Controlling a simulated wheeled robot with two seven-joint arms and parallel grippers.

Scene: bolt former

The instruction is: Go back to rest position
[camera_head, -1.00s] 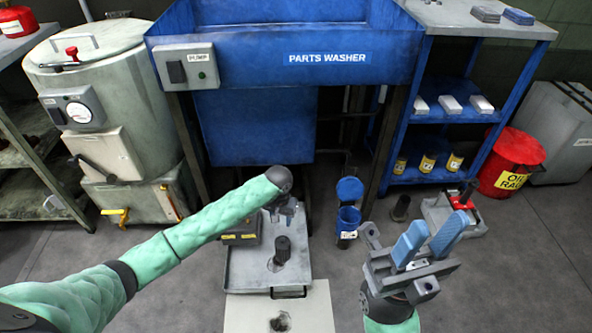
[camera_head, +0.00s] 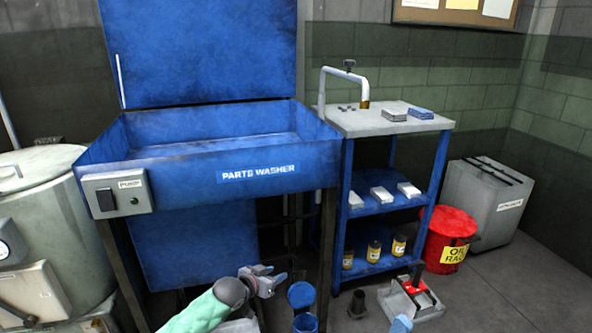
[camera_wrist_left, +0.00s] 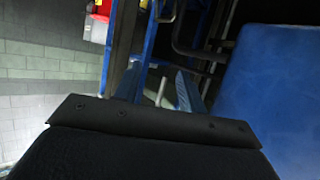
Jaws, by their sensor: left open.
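My left gripper (camera_head: 272,279) is at the end of the green-sleeved arm at the bottom middle of the head view, in front of the parts washer. Its jaws are open with nothing seen between them. In the left wrist view its two fingers (camera_wrist_left: 158,88) stand apart, partly hidden behind the dark wrist housing.
The blue parts washer (camera_head: 200,160) stands straight ahead. A blue shelf cart (camera_head: 395,204) is to its right. A blue canister (camera_head: 303,296), a small grey tray with a red part (camera_head: 413,299) and a red oily-rag bin (camera_head: 449,240) stand on the floor. Bare floor (camera_head: 500,290) lies at the lower right.

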